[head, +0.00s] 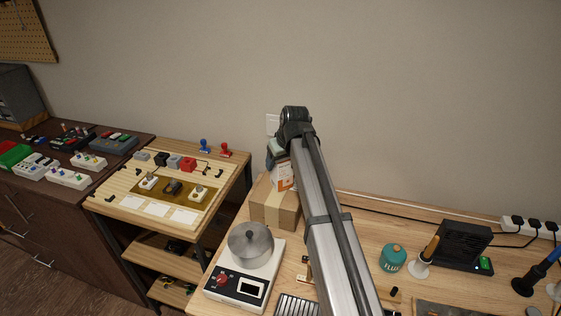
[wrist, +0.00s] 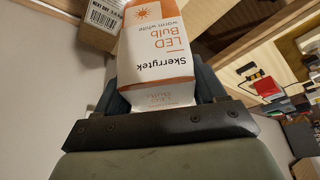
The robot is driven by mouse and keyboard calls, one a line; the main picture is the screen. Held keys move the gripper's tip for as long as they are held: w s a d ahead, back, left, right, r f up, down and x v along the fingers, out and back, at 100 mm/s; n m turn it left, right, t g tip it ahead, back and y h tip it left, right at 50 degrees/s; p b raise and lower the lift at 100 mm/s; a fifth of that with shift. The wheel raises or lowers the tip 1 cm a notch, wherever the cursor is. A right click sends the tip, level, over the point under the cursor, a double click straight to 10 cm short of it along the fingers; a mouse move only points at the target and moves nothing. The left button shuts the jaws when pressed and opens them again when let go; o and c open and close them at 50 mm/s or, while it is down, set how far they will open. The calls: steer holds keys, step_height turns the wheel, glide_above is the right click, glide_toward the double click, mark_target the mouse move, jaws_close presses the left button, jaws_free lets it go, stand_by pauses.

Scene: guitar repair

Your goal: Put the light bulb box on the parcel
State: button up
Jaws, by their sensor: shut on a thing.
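The light bulb box (wrist: 158,50) is white and orange, with "Skerrytek LED Bulb warm white" printed on it. In the wrist view it sits between the two fingers of my gripper (wrist: 160,80), which is shut on it. In the head view the light bulb box (head: 285,177) shows beside my arm, at the upper edge of the brown cardboard parcel (head: 268,214). My gripper (head: 277,154) is partly hidden there by my arm. The parcel (wrist: 97,36) is at the upper left in the wrist view. I cannot tell whether box and parcel touch.
A scale (head: 240,285) with a metal pot (head: 250,243) stands in front of the parcel. My arm crosses over the bench. A teal canister (head: 393,257) and a black fan unit (head: 461,244) are to the right. The wall is close behind.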

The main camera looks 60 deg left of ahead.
steer(key=shift+f, duration=0.25)
steer(key=o, duration=1)
steer(key=v, duration=1.2)
steer(key=shift+r, duration=0.2)
